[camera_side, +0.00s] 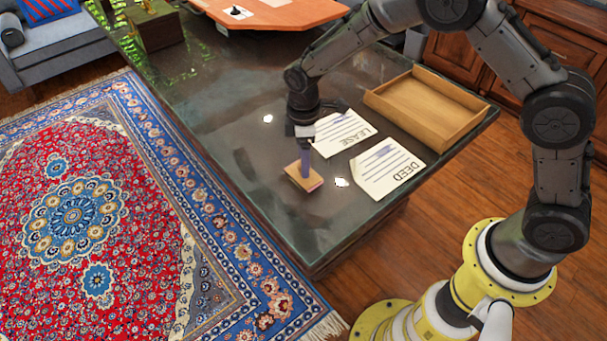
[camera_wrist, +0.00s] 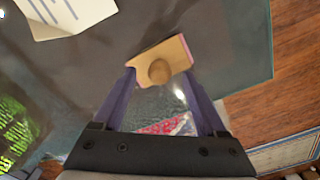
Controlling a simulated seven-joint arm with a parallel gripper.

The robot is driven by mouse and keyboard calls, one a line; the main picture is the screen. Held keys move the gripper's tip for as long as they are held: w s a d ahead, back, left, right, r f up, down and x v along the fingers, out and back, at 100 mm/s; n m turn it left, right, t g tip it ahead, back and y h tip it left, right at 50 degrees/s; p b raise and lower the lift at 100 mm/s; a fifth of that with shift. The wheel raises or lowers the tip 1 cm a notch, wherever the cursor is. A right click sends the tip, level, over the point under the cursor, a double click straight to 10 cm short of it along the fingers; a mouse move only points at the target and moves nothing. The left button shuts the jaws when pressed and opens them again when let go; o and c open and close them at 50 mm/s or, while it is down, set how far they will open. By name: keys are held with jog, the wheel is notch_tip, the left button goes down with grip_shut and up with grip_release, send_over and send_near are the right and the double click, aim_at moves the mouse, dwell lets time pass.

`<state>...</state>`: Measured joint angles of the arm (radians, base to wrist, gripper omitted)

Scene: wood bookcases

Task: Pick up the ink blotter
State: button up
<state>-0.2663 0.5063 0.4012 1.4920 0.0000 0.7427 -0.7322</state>
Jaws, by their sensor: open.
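The ink blotter (camera_side: 301,180) is a small light-wood block with a round knob and a pinkish edge. It lies on the dark desk, left of the papers in the side view. In the wrist view the blotter (camera_wrist: 172,52) sits at upper centre, slightly turned, its knob facing the camera. My gripper (camera_side: 305,161) is directly over the blotter, pointing down. In the wrist view my gripper (camera_wrist: 159,74) is open, with one bluish finger on each side of the knob. I cannot tell whether the fingertips touch the block.
Papers marked LEASE (camera_side: 341,133) and DEED (camera_side: 387,167) lie to the right. An empty wooden tray (camera_side: 425,105) stands beyond them. Small white pieces (camera_side: 341,182) (camera_side: 268,118) lie on the desk (camera_side: 240,165). An orange board (camera_side: 275,12) is at the back. The desk's left side is mostly clear.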

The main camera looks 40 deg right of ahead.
jog(key=shift+d+f, duration=0.1)
jog(key=shift+f, duration=1.2)
grip_shut()
